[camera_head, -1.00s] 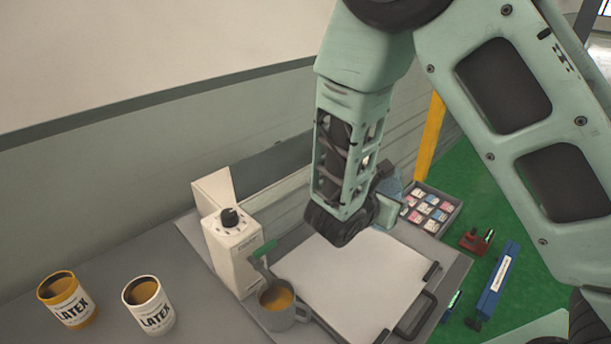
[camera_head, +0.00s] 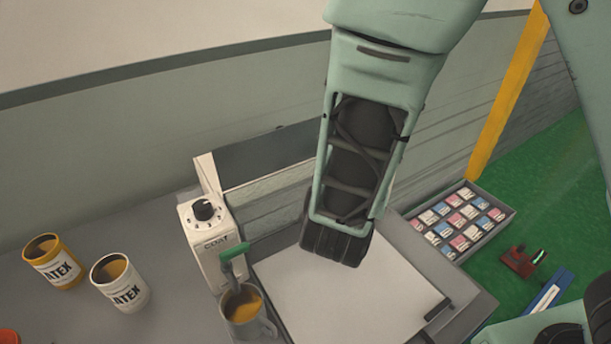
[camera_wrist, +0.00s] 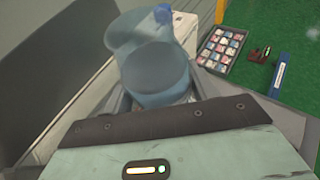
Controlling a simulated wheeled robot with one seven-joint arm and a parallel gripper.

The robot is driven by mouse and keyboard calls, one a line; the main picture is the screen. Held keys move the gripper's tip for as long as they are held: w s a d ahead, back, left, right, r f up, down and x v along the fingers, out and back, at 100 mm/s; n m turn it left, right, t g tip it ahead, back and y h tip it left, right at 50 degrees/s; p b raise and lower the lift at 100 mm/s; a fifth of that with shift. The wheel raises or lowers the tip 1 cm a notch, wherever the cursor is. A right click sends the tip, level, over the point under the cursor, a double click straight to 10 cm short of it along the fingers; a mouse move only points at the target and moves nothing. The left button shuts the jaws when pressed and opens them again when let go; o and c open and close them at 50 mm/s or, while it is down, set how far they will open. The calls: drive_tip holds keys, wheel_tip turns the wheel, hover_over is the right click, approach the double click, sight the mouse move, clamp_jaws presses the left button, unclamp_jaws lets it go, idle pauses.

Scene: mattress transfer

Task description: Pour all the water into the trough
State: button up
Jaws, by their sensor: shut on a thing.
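My gripper (camera_wrist: 172,105) is at the lower middle of the wrist view, its fingers mostly hidden. It is shut on a translucent blue container (camera_wrist: 152,55), which looks tilted and blurred. In the head view my forearm hangs over the table and hides both the gripper and the container. I cannot make out the water level. I cannot identify the trough for certain in either view.
A white machine marked COAT (camera_head: 212,240) stands left of a white sheet (camera_head: 345,295). A mug (camera_head: 245,312) with orange contents and a green-handled brush, plus two latex cans (camera_head: 52,262), stand nearby. A tray of small packs (camera_head: 460,222) is at right.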

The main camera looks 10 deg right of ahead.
drive_tip(key=shift+r+p, duration=0.2)
drive_tip(key=shift+p, duration=0.2)
drive_tip(key=p, duration=0.1)
drive_tip(key=n+p, duration=0.1)
drive_tip(key=shift+w+a+r+p, duration=0.1)
drive_tip(key=shift+a+r+p, duration=0.1)
drive_tip(key=shift+r+p, duration=0.1)
drive_tip(key=n+h+p, duration=0.1)
drive_tip(key=p, duration=0.4)
drive_tip(key=shift+w+a+r+n+g+h, duration=0.15)
drive_tip(key=shift+w+a+n+g+h, duration=0.1)
drive_tip(key=shift+a+n+g+h, duration=0.15)
drive_tip(key=p, duration=0.1)
drive_tip(key=r+n+p, duration=0.1)
drive_tip(key=shift+w+a+r+h+p, duration=0.2)
drive_tip(key=shift+a+h+p, duration=0.1)
drive_tip(key=shift+p, duration=0.1)
drive_tip(key=shift+w+a+f+n+g+h+p, duration=0.1)
drive_tip(key=shift+a+f+n+g+h+p, duration=0.1)
drive_tip(key=shift+f+n+g+h+p, duration=0.15)
drive_tip(key=shift+a+r+n, duration=0.1)
drive_tip(key=shift+a+n, duration=0.05)
drive_tip(key=shift+n, duration=0.1)
drive_tip(key=shift+r+n+h+p, duration=0.55)
drive_tip(key=shift+n+p, duration=0.05)
drive_tip(key=shift+p, duration=0.55)
